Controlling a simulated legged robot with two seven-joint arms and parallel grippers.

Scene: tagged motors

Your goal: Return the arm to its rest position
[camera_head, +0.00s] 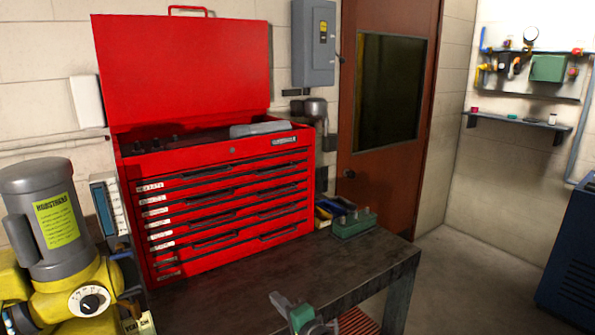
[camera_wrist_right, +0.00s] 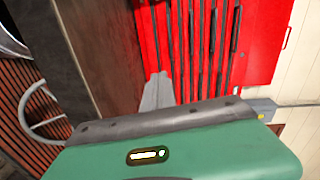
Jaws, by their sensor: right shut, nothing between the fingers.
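My right gripper (camera_head: 280,300) shows at the bottom middle of the head view, by the front edge of the dark workbench (camera_head: 215,300). Its grey fingers are shut with nothing between them, and its green housing is below. In the right wrist view the closed fingers (camera_wrist_right: 158,90) point toward the red tool chest (camera_wrist_right: 190,50), with the green housing (camera_wrist_right: 180,150) in the foreground. The rest of my right arm is mostly out of frame. My left gripper is not in view.
The red tool chest (camera_head: 230,215) stands on the bench with its lid up. A grey motor (camera_head: 45,215) with a yellow-green tag sits at the left. A green bin (camera_head: 352,224) is at the bench's back right. The bench top's front is clear. A blue cabinet (camera_head: 570,250) stands at right.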

